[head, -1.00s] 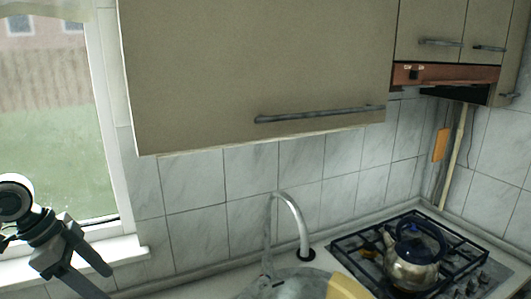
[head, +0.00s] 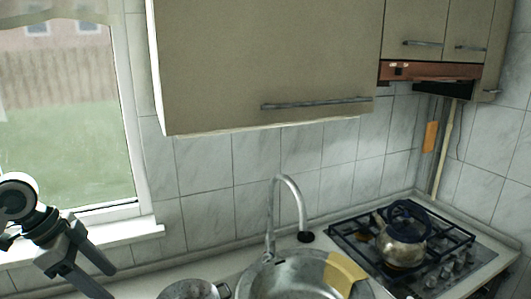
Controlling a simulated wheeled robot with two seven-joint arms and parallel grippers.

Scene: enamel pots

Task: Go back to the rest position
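My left gripper (head: 95,277) shows at the lower left of the head view, in front of the window sill. Its two dark fingers are spread apart with nothing between them. It is clear of the pots. My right gripper is not in view. A kettle (head: 403,250) with a dark blue lid and handle stands on the gas stove (head: 452,266) at the right. A metal pot (head: 195,290) is partly visible at the bottom edge, on the counter left of the sink.
The round metal sink (head: 300,278) has a curved faucet (head: 300,205) behind it and a yellow cloth-like piece (head: 344,272) on its right rim. A large wall cabinet (head: 265,65) hangs above. A window (head: 75,130) is at the left; a range hood (head: 430,72) is over the stove.

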